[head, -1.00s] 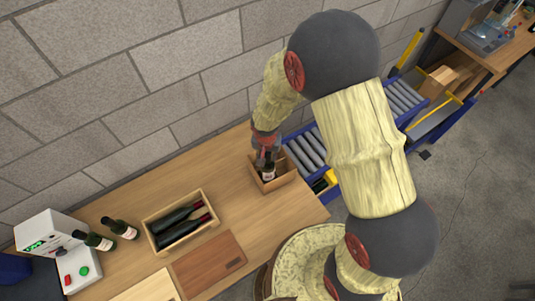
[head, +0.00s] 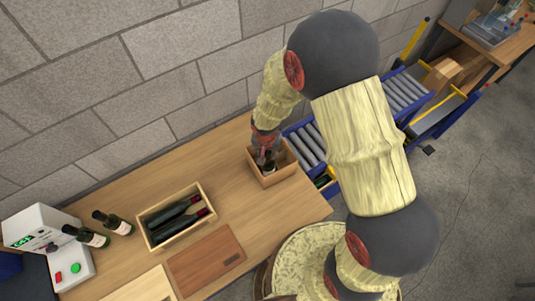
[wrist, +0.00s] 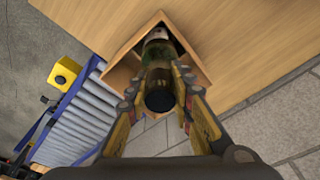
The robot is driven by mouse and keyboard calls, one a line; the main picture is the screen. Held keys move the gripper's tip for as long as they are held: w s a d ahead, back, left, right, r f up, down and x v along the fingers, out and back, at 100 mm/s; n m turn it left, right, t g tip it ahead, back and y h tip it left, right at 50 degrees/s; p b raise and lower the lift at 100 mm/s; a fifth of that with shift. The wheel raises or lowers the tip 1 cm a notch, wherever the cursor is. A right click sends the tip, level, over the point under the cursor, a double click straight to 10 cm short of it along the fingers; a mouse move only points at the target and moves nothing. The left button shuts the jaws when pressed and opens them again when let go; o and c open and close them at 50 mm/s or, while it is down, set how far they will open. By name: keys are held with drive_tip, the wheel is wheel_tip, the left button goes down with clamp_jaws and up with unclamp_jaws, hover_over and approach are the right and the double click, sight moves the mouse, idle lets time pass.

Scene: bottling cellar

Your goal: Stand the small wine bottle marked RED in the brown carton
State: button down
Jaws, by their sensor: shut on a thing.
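The brown carton (head: 277,180) is open-topped and stands near the right end of the wooden bench, by the wall. My gripper (head: 266,158) points down into it and is shut on a small dark bottle (head: 269,168). Most of the bottle is hidden by the carton walls and the fingers. The wrist view shows my gripper (wrist: 160,97) with a finger on each side of the bottle (wrist: 157,60), which reaches down inside the carton (wrist: 124,66). A pale label patch shows on the bottle, but its marking cannot be read. Whether its base touches the carton floor is hidden.
A wooden crate (head: 146,215) with dark bottles lying in it stands left of the carton. Two green bottles (head: 112,222) (head: 86,236) stand by a white machine (head: 38,228). A brown board (head: 206,262) lies in front. A roller conveyor (head: 304,146) runs close behind the carton's right side.

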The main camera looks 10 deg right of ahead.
drive_tip(key=shift+f, duration=0.1)
idle(0.3)
drive_tip(key=c, duration=1.5)
unclamp_jaws()
drive_tip(key=shift+o, duration=0.4)
drive_tip(key=shift+f, duration=0.1)
drive_tip(key=shift+o, duration=0.5)
drive_tip(key=o, duration=1.1)
drive_tip(key=shift+c, duration=0.2)
drive_tip(key=shift+r+p, duration=2.35)
drive_tip(key=shift+r, duration=2.2)
